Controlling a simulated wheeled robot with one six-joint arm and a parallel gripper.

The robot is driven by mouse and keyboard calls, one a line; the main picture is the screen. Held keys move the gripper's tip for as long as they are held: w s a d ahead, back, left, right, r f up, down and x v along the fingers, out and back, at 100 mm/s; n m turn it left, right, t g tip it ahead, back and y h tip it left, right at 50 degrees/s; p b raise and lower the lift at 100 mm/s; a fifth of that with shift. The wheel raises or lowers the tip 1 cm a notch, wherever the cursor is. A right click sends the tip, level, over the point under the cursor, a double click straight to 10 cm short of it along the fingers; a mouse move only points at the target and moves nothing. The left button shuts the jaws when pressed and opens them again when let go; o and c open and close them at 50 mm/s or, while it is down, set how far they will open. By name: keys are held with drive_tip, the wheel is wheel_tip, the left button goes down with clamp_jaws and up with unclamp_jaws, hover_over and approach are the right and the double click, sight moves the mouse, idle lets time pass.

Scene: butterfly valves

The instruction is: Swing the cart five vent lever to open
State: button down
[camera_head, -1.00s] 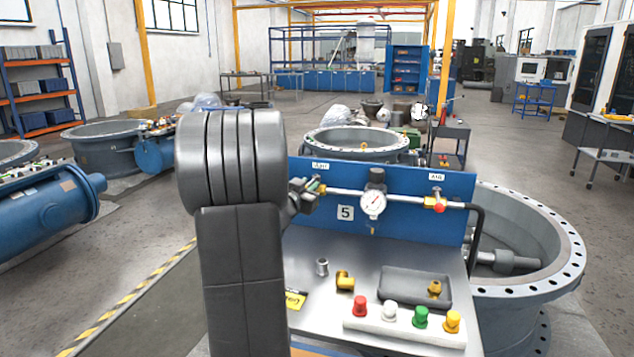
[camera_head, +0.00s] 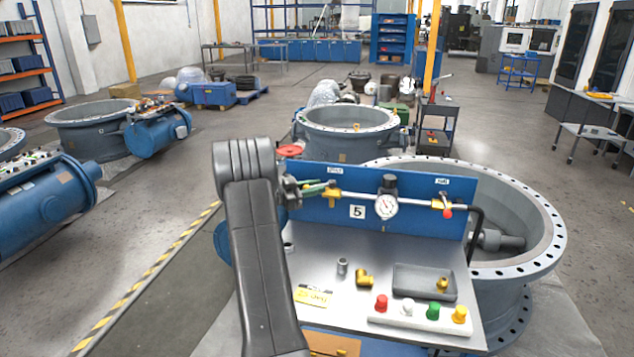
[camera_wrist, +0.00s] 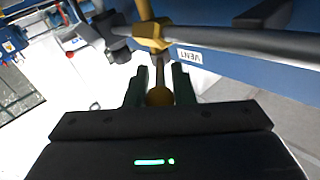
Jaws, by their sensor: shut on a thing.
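The cart five vent valve (camera_head: 335,196) is a yellow body at the left end of the pipe on the blue panel, under the VENT label. In the wrist view the brass valve body (camera_wrist: 152,35) has a short lever (camera_wrist: 158,94) ending in a rounded yellow-brown knob. The lever stands out crosswise to the pipe there. My gripper (camera_wrist: 159,86) is shut on the knob, with a dark green finger on each side. In the head view my gripper (camera_head: 316,188) is beside the valve, and my arm hides part of the panel's left end.
A gauge (camera_head: 386,206) and a red-handled air valve (camera_head: 447,210) are to the right on the same pipe. The steel worktop (camera_head: 330,248) holds fittings, a tray (camera_head: 424,281) and several coloured knobs. A large flanged ring (camera_head: 545,225) stands close at right.

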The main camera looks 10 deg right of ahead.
drive_tip(key=shift+w+a+m+g+h+p, duration=0.15)
drive_tip(key=shift+w+m+g, duration=0.25)
drive_tip(key=shift+m+g, duration=0.45)
drive_tip(key=shift+w+m+g+h+p, duration=0.25)
drive_tip(key=shift+w+m+g, duration=0.15)
drive_tip(key=shift+g, duration=0.75)
drive_tip(key=c, duration=1.5)
unclamp_jaws()
drive_tip(key=a+b, duration=0.2)
drive_tip(key=a, duration=1.1)
drive_tip(key=shift+s+a+b, duration=0.35)
drive_tip(key=shift+a, duration=0.05)
